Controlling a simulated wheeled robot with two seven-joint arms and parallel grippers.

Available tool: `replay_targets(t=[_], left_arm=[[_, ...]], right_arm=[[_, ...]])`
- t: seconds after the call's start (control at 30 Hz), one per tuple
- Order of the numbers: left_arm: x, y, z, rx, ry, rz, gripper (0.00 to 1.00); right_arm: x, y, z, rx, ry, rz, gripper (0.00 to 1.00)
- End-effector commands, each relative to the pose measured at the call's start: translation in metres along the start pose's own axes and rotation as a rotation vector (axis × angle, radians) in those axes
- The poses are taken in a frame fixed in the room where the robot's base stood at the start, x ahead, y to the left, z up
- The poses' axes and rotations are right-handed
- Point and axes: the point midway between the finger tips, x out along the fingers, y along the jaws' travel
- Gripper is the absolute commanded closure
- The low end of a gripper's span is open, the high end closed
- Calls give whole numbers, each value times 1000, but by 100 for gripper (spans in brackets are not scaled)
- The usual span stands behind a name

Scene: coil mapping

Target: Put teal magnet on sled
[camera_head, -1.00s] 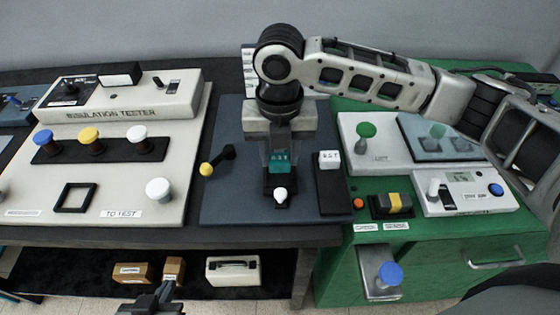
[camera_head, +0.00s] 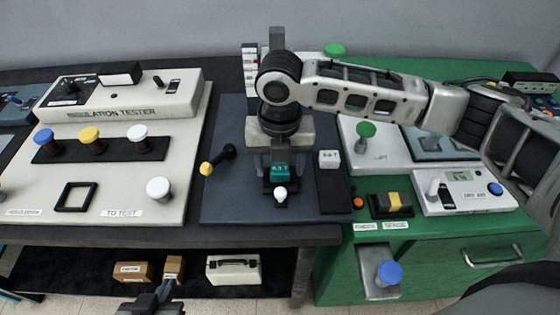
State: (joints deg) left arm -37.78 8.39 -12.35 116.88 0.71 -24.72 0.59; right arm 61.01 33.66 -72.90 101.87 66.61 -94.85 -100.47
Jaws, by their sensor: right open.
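The teal magnet (camera_head: 280,171), a small block with a white label, is at the black sled (camera_head: 268,188) on the dark blue board. It appears to rest on the sled. The sled has a white knob (camera_head: 281,194) at its front. My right gripper (camera_head: 281,167) points down over the magnet, with its open fingers beside it. The fingers partly blend with the dark sled, so contact is unclear. My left gripper (camera_head: 160,296) is low at the bottom edge, away from the board. Its finger gap is not clear.
A white labelled block (camera_head: 329,158) stands on a black strip right of the sled. A yellow-tipped black lever (camera_head: 207,168) is to the left. The insulation tester (camera_head: 120,105) fills the left side. The green bench (camera_head: 440,250) with its devices is on the right, under my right arm.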

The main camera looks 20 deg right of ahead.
Motion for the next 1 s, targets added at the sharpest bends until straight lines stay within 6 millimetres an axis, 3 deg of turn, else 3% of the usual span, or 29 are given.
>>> replay_targets(t=[0.17, 0.6, 0.8, 1.0], left_arm=[[1, 0, -1, 1, 2, 0, 100], [0, 0, -1, 1, 0, -1, 100], [0, 0, 0, 1, -2, -1, 100], [-1, 0, 3, -1, -7, 0, 100]], right_arm=[[-16, 0, 1, 0, -3, 3, 42], [-104, 1, 0, 0, -2, 2, 42], [-122, 0, 0, 1, 0, 1, 42], [-124, 0, 0, 1, 0, 1, 42]])
